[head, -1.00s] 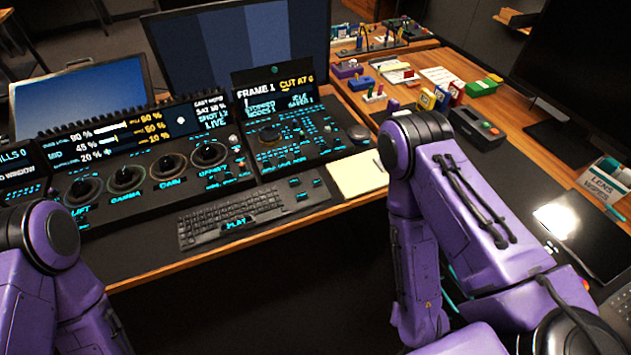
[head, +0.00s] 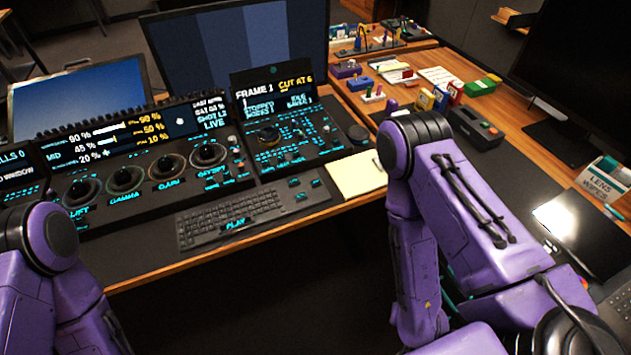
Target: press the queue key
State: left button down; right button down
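The trackball panel (head: 130,200) is a black console with several trackballs labelled lift, gamma, gain and offset, and a lit display strip above them. To its right is a second panel (head: 295,138) with a dial, many small cyan-marked keys and a screen (head: 275,95) reading "FRAME 1" and "CUT AT 6", with "STOPPED" and "IDLE" below. The small key labels are too small to read, so I cannot pick out the queue key. Purple links of my left and right arms stand at the front of the desk; neither gripper shows.
A keyboard (head: 232,217) with a "PLAY" label lies in front of the panels. A yellow notepad (head: 357,174) lies right of it. Monitors (head: 235,45) stand behind. Small coloured items and a lens wipes box (head: 604,180) are on the right.

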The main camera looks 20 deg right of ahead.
aim_at(317, 183)
jog(key=u, duration=2.7)
jog(key=k, duration=1)
jog(key=z, duration=2)
jog(key=i, duration=0.5)
